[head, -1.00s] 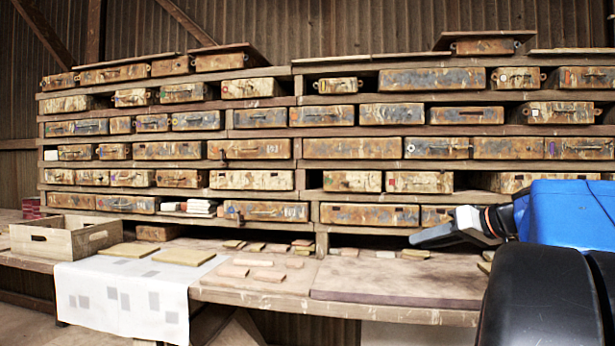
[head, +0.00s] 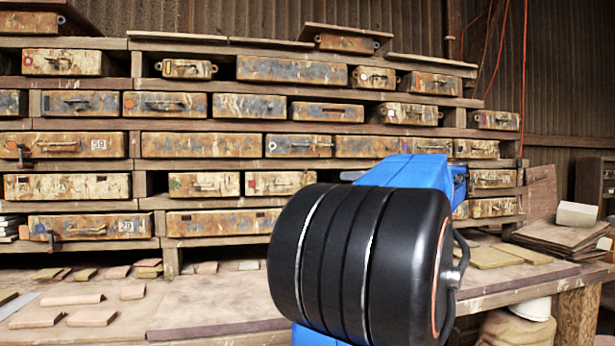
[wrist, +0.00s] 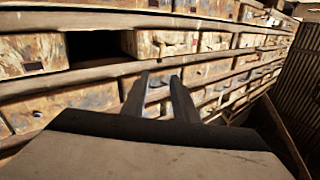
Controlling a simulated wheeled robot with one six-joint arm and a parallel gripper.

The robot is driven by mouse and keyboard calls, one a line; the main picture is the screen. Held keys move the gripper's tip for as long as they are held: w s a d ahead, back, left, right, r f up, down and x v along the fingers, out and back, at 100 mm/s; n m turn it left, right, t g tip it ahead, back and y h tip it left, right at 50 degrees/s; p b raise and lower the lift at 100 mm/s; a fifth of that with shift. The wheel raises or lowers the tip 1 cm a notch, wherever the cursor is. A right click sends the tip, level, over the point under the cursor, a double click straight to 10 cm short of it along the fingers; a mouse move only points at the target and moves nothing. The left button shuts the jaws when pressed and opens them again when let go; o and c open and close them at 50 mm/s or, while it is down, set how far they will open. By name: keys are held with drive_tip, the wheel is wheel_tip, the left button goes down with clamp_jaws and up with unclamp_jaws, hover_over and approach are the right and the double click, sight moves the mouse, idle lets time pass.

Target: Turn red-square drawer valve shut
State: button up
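In the head view my arm hides the gripper and part of the lower right drawers.
The wooden rack (head: 215,245) holds rows of worn drawers. Dark handles hang from two left drawers (head: 60,145) (head: 90,228). Loose tiles (head: 91,318) lie on the bench. Stacked sheets (head: 560,235) lie at the right. An open slot (wrist: 95,48) shows in the wrist view.

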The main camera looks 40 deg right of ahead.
sight(304, 177)
drive_tip(key=w, duration=1.7)
drive_tip(key=shift+w+a, duration=0.15)
drive_tip(key=shift+a, duration=0.25)
drive_tip(key=shift+c, duration=0.5)
clamp_jaws()
